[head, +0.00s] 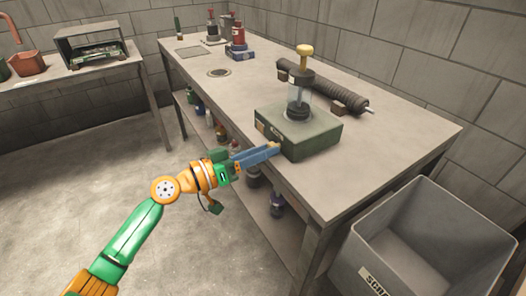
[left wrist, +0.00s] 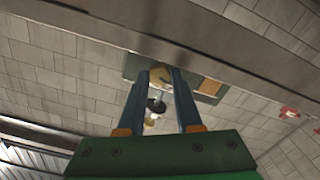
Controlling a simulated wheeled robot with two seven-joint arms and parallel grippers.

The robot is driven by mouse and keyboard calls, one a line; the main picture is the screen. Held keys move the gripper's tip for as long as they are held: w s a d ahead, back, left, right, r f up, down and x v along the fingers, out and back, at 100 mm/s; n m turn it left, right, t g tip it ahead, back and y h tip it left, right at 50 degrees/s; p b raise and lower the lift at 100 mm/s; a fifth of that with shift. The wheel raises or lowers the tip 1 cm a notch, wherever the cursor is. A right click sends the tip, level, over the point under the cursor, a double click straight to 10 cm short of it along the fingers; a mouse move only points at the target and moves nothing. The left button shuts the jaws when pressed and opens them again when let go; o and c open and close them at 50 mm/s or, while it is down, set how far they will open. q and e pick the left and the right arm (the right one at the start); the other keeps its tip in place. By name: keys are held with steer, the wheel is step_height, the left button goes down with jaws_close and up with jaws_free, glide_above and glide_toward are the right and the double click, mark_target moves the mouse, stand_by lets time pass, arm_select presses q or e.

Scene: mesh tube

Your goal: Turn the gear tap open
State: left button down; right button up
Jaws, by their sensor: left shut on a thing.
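A green box-shaped device (head: 318,140) stands near the bench's front edge, with a clear cylinder (head: 299,92) and a yellow knob (head: 304,50) on top. A small tan tap (head: 272,146) sticks out from its left front side. My left gripper (head: 275,151) reaches it from the left with its blue fingers. In the left wrist view, the two fingertips (left wrist: 161,72) are shut on the tan tap (left wrist: 160,77), with the device's green side (left wrist: 137,67) behind. The fingers partly hide the tap, so its angle is unclear. My right gripper is in neither view.
A dark ribbed tube (head: 335,90) lies on the bench behind the device. The bench top (head: 395,145) is bare to the right. A grey bin (head: 425,225) stands at the right, and several bottles sit on the shelf below. Red and dark items (head: 238,38) stand at the far end.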

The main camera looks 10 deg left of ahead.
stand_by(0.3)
arm_select(q)
steer(key=c, duration=0.6)
jaws_free()
